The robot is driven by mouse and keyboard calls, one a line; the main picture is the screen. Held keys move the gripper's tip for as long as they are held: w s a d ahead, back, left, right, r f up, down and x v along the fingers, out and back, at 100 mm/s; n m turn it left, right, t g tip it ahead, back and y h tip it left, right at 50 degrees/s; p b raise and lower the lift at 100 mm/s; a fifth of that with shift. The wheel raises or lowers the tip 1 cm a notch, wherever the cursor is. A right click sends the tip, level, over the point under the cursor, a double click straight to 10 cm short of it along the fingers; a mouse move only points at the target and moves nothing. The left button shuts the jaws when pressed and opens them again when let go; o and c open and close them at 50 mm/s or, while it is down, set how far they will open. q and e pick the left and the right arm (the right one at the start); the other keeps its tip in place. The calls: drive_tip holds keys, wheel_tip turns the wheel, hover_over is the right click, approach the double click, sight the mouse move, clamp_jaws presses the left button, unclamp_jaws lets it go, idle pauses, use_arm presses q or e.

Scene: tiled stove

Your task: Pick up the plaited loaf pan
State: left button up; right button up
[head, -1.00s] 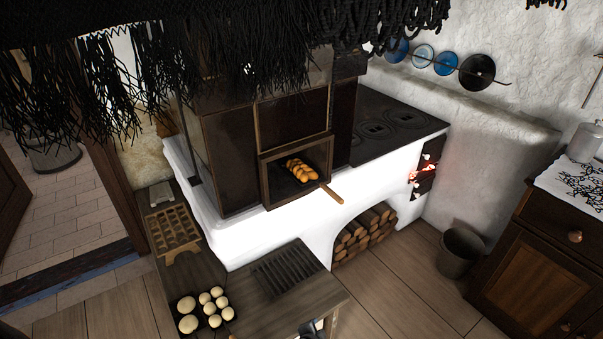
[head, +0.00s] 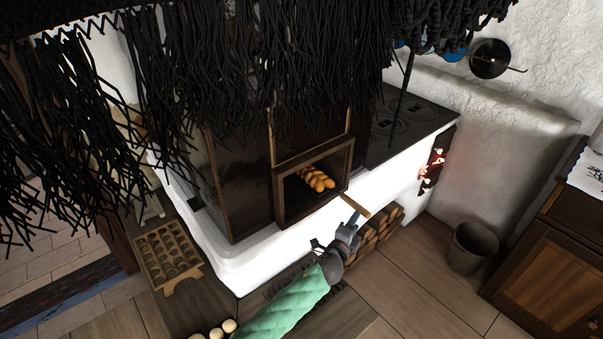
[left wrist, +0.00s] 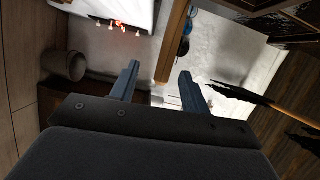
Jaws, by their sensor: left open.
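The plaited loaf (head: 316,179) is golden brown and lies inside the open oven (head: 286,196) on a dark pan. The pan's wooden handle (head: 356,206) sticks out past the oven's front edge, toward the lower right. My left gripper (head: 354,217) is at the outer end of this handle, with its arm coming from below. In the left wrist view its two fingers (left wrist: 158,68) are apart, and a wooden bar (left wrist: 173,42), apparently the handle, shows between them. I cannot tell if either finger touches it. My right gripper is not in view.
Black fringes hang across the top of the head view. Firewood (head: 380,232) is stacked in the niche below the oven. A wooden mould board (head: 166,253) lies at left. A bucket (head: 474,248) and a dark cabinet (head: 550,265) stand at right, with open floor before them.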

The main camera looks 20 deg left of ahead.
sight(363, 209)
use_arm(q)
drive_tip(key=shift+w+d+r+m, duration=0.15)
drive_tip(key=shift+w+r, duration=0.1)
drive_tip(key=shift+r, duration=0.25)
drive_tip(key=shift+w+d+r+m, duration=0.15)
drive_tip(key=shift+w+r, duration=0.05)
drive_tip(key=shift+r, duration=0.25)
drive_tip(key=x, duration=0.2)
drive_tip(key=p+x, duration=0.1)
drive_tip(key=x, duration=0.1)
drive_tip(key=p+x, duration=0.1)
drive_tip(key=x, duration=0.1)
drive_tip(key=shift+f, duration=0.35)
drive_tip(key=shift+w+d+f, duration=0.1)
drive_tip(key=shift+w, duration=0.5)
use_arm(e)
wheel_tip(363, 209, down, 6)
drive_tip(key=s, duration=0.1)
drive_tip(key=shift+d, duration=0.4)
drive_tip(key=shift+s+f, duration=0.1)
use_arm(q)
clamp_jaws()
